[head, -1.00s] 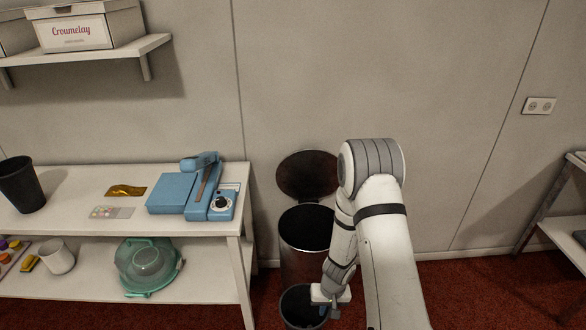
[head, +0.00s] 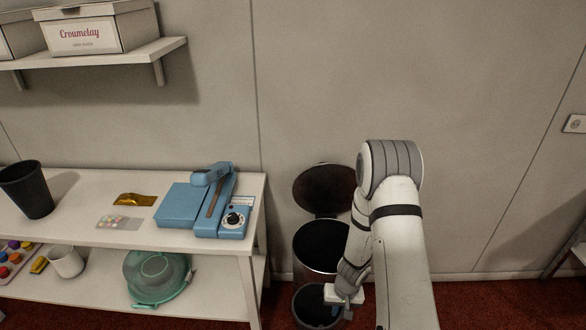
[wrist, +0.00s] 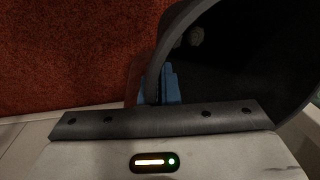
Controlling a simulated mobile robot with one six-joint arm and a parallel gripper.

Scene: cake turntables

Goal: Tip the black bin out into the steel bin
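The steel bin (head: 316,275) stands on the floor against the wall, its round lid (head: 325,190) raised and its dark mouth open. The black bin (wrist: 270,60) fills the right of the wrist view, with a small pale lump (wrist: 196,37) visible in its dark inside. My gripper (wrist: 160,85) has blue fingers on both sides of this bin's rim and is shut on it. In the head view my gripper (head: 342,301) holds the black bin in front of and below the steel bin's mouth. The held bin looks roughly upright; its lower part is out of frame.
A white table (head: 110,232) stands to the left, with a blue machine (head: 208,205), a dark cup-like container (head: 28,190) and packets on top. A wall shelf (head: 120,58) carries boxes. Red carpet lies to the right.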

